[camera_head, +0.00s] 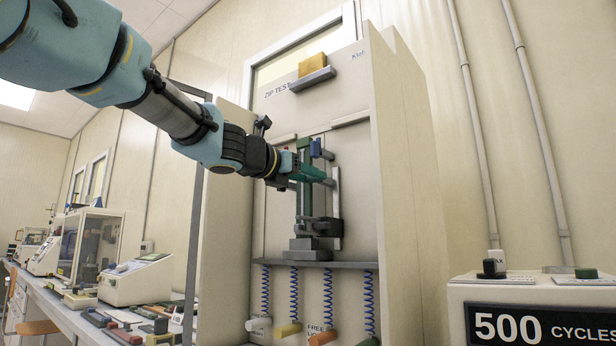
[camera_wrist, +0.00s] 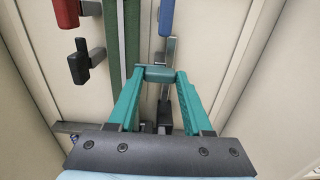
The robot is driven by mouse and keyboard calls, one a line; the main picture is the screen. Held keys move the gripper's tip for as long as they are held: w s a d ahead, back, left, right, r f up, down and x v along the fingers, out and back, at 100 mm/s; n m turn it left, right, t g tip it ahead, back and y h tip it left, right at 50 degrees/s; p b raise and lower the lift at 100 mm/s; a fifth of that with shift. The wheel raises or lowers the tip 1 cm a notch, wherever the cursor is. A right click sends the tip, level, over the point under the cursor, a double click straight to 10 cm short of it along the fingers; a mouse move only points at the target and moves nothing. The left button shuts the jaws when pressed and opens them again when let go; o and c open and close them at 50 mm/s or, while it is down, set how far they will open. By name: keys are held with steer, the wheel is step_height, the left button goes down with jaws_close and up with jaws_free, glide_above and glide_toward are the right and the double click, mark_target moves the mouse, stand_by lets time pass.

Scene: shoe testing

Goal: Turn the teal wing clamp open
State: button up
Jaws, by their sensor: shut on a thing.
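The teal wing clamp (camera_wrist: 160,73) is a small block on the right side of a green upright post (camera_wrist: 116,35) in the wrist view. My gripper (camera_wrist: 160,76) has teal fingers, one on each side of the clamp, and it is shut on it. In the head view my gripper (camera_head: 291,172) reaches the post (camera_head: 304,205) from the left at mid-height. There the fingers and the clamp are similar in colour and hard to tell apart. The fingers hide the clamp's sides.
A blue clamp (camera_wrist: 166,16) sits above the teal one. Red (camera_wrist: 66,13) and black (camera_wrist: 79,64) parts are left of the post. A black part (camera_head: 326,229) sits lower on the fixture. The tall cabinet (camera_head: 405,200) stands behind. Coiled blue cords (camera_head: 328,290) hang below the shelf.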

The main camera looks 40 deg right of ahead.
jaws_close()
steer(key=shift+f+m+b, duration=0.1)
steer(key=shift+m+b, duration=0.2)
steer(key=m+b, duration=0.2)
steer(key=m, duration=0.1)
steer(key=shift+f+b, duration=0.1)
steer(key=shift+b, duration=0.2)
steer(key=m+b, duration=0.3)
steer(key=m, duration=0.2)
steer(key=m+b, duration=0.2)
steer(key=m, duration=0.2)
steer(key=shift+m+b, duration=0.3)
steer(key=shift+b, duration=0.1)
steer(key=m+b, duration=0.2)
steer(key=m, duration=0.2)
steer(key=shift+m+b, duration=0.3)
